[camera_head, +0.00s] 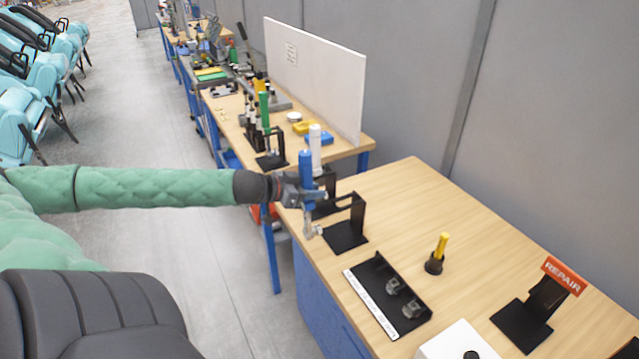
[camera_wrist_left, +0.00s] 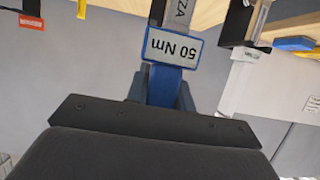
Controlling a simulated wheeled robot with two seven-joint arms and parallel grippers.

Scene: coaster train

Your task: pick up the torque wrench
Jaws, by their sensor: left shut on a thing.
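The torque wrench (camera_head: 306,163) has a blue handle and a metal head hanging down. It stands roughly upright in my left gripper (camera_head: 306,192), which is shut on the handle. In the left wrist view the wrench (camera_wrist_left: 172,80) is between the fingers, with a "50 Nm" label (camera_wrist_left: 173,47) and a grey shaft beyond. A black stand (camera_head: 346,236) is on the near table just behind and below the wrench; I cannot tell whether they touch. A white-handled tool (camera_head: 316,145) shows right behind the blue handle.
The near wooden table (camera_head: 420,200) bears a black tray with small metal parts (camera_head: 381,300), a yellow-handled tool (camera_head: 439,252) in a black holder, a red "REPAIR" sign (camera_head: 563,275) and a white box (camera_head: 460,342). A white panel (camera_head: 315,75) stands on the far table. The near table's back is clear.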

